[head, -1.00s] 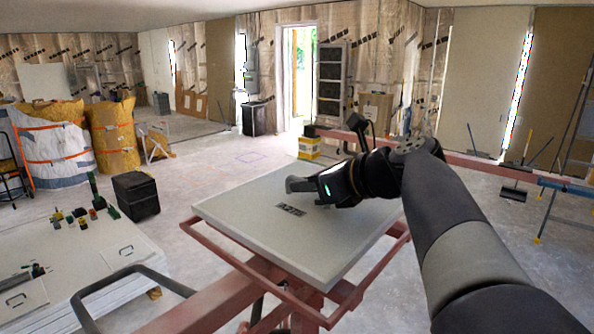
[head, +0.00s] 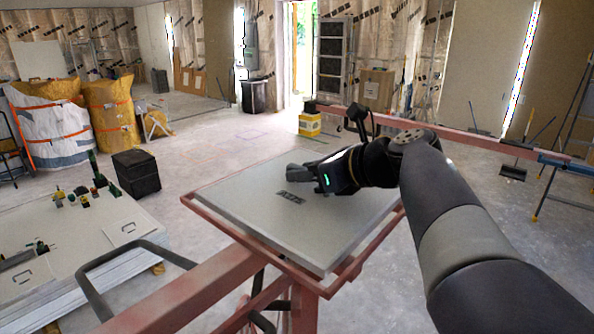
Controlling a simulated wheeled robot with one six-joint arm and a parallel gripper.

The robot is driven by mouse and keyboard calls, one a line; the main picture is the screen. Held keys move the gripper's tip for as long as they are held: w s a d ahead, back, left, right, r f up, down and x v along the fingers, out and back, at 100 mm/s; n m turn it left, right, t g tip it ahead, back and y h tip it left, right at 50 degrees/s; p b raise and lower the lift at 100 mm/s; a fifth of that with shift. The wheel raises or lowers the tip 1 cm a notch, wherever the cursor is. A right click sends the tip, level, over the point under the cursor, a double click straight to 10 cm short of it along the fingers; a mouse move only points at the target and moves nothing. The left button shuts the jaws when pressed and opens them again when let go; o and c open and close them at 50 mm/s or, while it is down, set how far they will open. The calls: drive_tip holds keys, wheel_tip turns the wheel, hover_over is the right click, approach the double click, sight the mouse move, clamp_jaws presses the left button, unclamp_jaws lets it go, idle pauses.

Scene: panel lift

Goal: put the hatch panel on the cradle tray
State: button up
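The hatch panel (head: 320,228) is a flat grey square with dark lettering. It lies almost level within the outline of the red cradle tray (head: 227,231), whose rim shows along the panel's near and right sides. Whether the panel rests fully on the tray cannot be told. My gripper (head: 299,173) is low over the middle of the panel, beside the lettering, its fingers pointing left. The fingers look close to the panel face; whether they hold a handle there is hidden by the gripper's body.
A stack of pale panels (head: 75,240) with handles and small tools on top stands at left. A black box (head: 136,173) is behind it. A yellow container (head: 310,124) stands beyond the tray. A red beam (head: 480,139) runs across the back right.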

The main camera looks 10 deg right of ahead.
drive_tip(key=b+v, duration=0.1)
drive_tip(key=v, duration=1.1)
drive_tip(key=shift+b, duration=0.35)
